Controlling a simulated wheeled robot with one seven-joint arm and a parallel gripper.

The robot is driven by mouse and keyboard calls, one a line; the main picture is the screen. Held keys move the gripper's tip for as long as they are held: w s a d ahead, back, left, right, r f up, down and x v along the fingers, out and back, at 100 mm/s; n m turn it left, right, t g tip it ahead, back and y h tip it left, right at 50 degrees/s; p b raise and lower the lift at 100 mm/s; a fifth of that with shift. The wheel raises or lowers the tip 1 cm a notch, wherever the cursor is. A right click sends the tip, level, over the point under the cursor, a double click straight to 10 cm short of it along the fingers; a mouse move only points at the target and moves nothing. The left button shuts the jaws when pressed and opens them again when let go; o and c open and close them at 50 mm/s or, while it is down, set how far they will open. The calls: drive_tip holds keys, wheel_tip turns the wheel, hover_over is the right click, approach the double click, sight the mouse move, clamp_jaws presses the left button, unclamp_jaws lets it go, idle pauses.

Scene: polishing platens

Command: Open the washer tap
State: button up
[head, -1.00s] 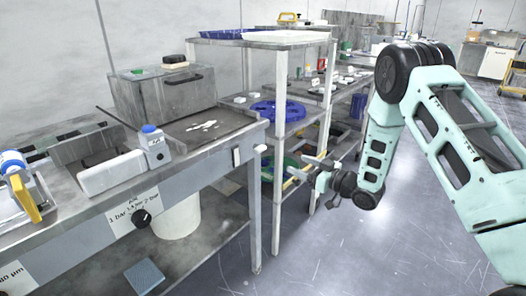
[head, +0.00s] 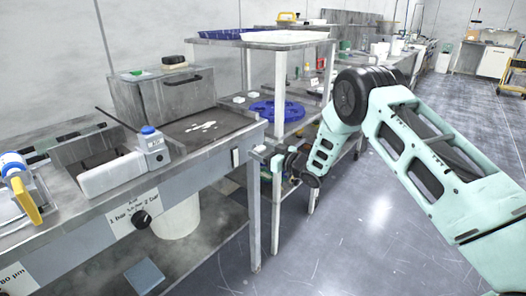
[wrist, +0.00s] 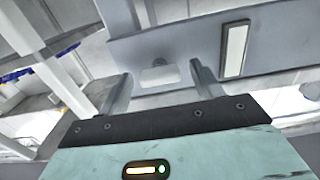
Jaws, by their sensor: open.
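My gripper (head: 259,160) is at the right end of the steel bench (head: 226,150) in the head view, beside its end face. In the wrist view my gripper (wrist: 160,88) has its two fingers wide apart with nothing held between them. Beyond the fingers is the grey bench panel (wrist: 200,45), with a small grey rounded part and a pale plate (wrist: 158,77) showing between the fingertips. I cannot tell for sure whether this is the washer tap. A white upright strip (wrist: 235,50) is right of the fingers; it also shows in the head view (head: 236,157).
A black pressure knob (head: 142,220) is on the bench front. A steel box (head: 165,92) and a blue-topped unit (head: 153,145) stand on the bench. A shelf rack (head: 279,120) with a blue round tray (head: 275,110) is close behind my gripper.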

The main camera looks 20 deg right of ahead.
drive_tip(key=c, duration=1)
drive_tip(key=shift+f+n+b, duration=0.1)
drive_tip(key=shift+n+b, duration=0.2)
drive_tip(key=shift+b, duration=0.05)
drive_tip(key=n+b, duration=0.2)
drive_tip(key=shift+f+n+b, duration=0.1)
drive_tip(key=shift+n+b, duration=0.2)
drive_tip(key=shift+b, duration=0.05)
drive_tip(key=n+b, duration=1.3)
drive_tip(key=shift+b, duration=0.4)
drive_tip(key=shift+n, duration=0.3)
